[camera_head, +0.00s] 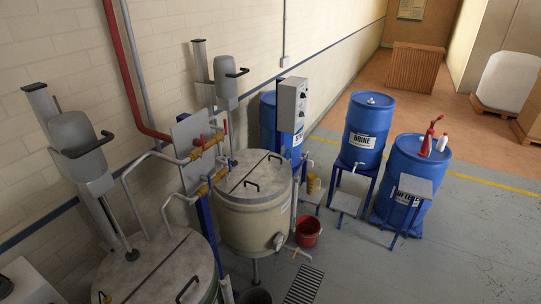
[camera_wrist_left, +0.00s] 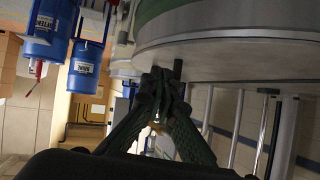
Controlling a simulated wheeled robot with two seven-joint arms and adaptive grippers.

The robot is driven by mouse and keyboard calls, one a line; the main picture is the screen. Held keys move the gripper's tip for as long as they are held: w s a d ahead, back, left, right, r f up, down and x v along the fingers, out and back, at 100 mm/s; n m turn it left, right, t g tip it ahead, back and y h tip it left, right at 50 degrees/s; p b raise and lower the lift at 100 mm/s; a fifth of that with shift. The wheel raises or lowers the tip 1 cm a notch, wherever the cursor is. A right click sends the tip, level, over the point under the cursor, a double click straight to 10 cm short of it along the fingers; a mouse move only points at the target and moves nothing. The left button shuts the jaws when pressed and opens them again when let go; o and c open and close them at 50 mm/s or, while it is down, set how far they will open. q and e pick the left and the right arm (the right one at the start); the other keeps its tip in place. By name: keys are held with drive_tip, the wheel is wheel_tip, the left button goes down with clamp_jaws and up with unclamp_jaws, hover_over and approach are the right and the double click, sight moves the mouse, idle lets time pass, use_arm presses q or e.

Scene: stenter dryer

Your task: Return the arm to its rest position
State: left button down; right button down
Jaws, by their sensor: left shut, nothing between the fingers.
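My left gripper (camera_wrist_left: 162,88) shows in the left wrist view. Its dark fingers come together at the tips, with nothing seen between them. The head view shows neither of my grippers.
In the head view, two lidded tanks stand along the wall, one at mid-picture (camera_head: 252,215) and one at bottom left (camera_head: 150,280). A red bucket (camera_head: 308,234) and a floor grate (camera_head: 304,285) lie near. Blue barrels (camera_head: 366,135) stand beyond. The grey floor at right is clear.

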use_arm(q)
drive_tip(key=s+a+f+n+g+y, duration=0.15)
drive_tip(key=s+g, duration=0.25)
drive_tip(key=s, duration=0.6)
drive_tip(key=s+f+n+g+y, duration=0.15)
drive_tip(key=s+g, duration=0.25)
drive_tip(key=s, duration=0.6)
wheel_tip(320, 180, down, 40)
drive_tip(key=s+d+g+b, duration=0.1)
drive_tip(key=s+g+b, duration=0.1)
drive_tip(key=b, duration=0.7)
drive_tip(key=s+f+b, duration=0.3)
drive_tip(key=s+f, duration=0.6)
drive_tip(key=f, duration=0.3)
drive_tip(key=s+f+m+g+b, duration=0.1)
drive_tip(key=s+f+b, duration=0.3)
drive_tip(key=s+f, duration=0.6)
wheel_tip(320, 180, down, 2)
drive_tip(key=shift+h, duration=0.3)
drive_tip(key=shift+s, duration=0.1)
